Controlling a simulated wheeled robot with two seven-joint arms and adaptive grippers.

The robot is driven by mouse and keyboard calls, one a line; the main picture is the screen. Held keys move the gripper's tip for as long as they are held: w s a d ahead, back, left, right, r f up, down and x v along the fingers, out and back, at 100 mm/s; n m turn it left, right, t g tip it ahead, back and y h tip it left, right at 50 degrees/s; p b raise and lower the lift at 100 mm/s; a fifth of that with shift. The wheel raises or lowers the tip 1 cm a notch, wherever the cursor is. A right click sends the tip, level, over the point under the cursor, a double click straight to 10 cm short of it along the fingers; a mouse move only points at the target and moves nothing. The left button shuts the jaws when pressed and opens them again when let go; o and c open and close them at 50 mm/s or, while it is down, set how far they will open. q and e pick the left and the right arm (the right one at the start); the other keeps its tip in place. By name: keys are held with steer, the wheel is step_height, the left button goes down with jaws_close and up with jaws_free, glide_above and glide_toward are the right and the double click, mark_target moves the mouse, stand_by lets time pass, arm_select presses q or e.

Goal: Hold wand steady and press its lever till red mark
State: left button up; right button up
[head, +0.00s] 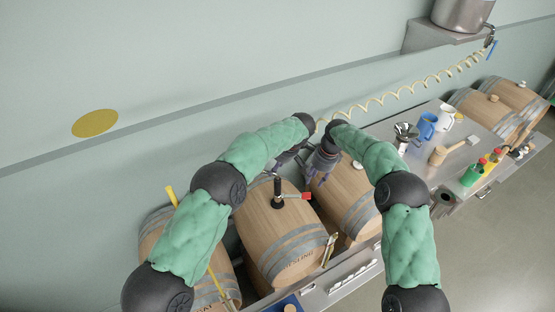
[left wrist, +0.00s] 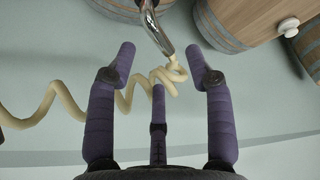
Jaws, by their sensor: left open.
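In the left wrist view, a shiny steel wand end (left wrist: 155,25) joins a cream coiled hose (left wrist: 65,95). It lies just past and between the spread fingers of my left gripper (left wrist: 160,52), which is open, with no finger clearly touching it. In the head view my left gripper (head: 290,156) is small and partly hidden below its wrist. My right gripper (head: 322,160) is beside it over the barrels; its fingers are too hidden to read. The wand's lever is not clear. A black fitting with a red piece (head: 304,196) stands on the middle barrel (head: 280,235).
The coiled hose (head: 410,90) runs along the wall to a steel vat (head: 462,14). More barrels flank the middle one (head: 350,195). A steel bench (head: 465,160) at right carries a blue jug (head: 425,127), a mallet (head: 440,155) and bottles. A yellow stick (head: 171,196) leans at left.

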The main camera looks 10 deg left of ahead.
mark_target(268, 172)
arm_select(q)
steer(key=x, duration=0.6)
steer(key=shift+w+a+f, duration=0.1)
steer(key=shift+a+f, duration=0.05)
steer(key=shift+f, duration=0.2)
jaws_close()
